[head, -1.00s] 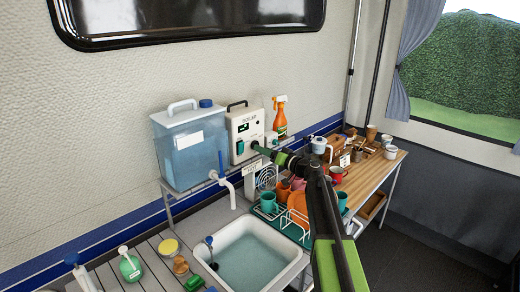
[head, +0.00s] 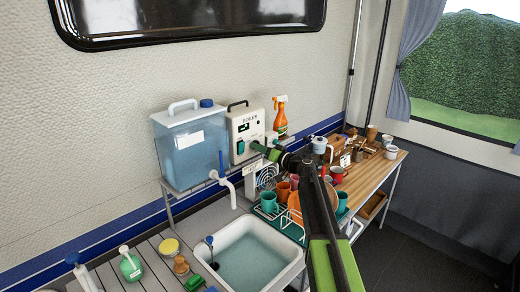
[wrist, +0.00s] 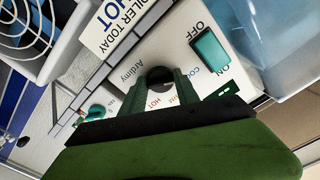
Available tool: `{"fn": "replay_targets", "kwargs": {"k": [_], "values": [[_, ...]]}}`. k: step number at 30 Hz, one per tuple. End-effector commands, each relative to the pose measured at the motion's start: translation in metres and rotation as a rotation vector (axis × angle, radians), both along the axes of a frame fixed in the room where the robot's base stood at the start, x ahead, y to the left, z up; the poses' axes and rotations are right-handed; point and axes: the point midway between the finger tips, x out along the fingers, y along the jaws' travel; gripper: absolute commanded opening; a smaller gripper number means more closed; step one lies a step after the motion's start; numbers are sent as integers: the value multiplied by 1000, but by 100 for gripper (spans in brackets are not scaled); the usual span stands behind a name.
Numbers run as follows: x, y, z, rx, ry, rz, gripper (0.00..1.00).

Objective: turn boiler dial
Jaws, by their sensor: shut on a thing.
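The boiler (head: 243,125) is a pale box with a dark handle and a small display, standing on a shelf against the wall. In the wrist view its front panel (wrist: 225,42) shows a teal switch (wrist: 206,47) between OFF and ON. My gripper (wrist: 160,88) is shut on the dial, one dark green finger on each side. The fingers hide part of the dial and some lettering. In the head view my gripper (head: 255,146) reaches the boiler's lower front and hides the dial.
A sign reading HOT (wrist: 112,22) is beside the panel. A blue water tank (head: 190,150) with a tap stands left of the boiler and an orange spray bottle (head: 280,118) right. Below are a sink (head: 240,278) and a dish rack (head: 268,211) with cups and plates.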

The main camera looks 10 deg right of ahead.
Motion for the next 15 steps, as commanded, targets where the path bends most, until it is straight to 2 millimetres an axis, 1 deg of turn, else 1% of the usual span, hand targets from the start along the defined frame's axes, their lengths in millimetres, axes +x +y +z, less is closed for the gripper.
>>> {"fn": "replay_targets", "kwargs": {"k": [8,15], "values": [[0,0,0,19,13,1,0],[-1,0,0,111,80,1,0]]}}
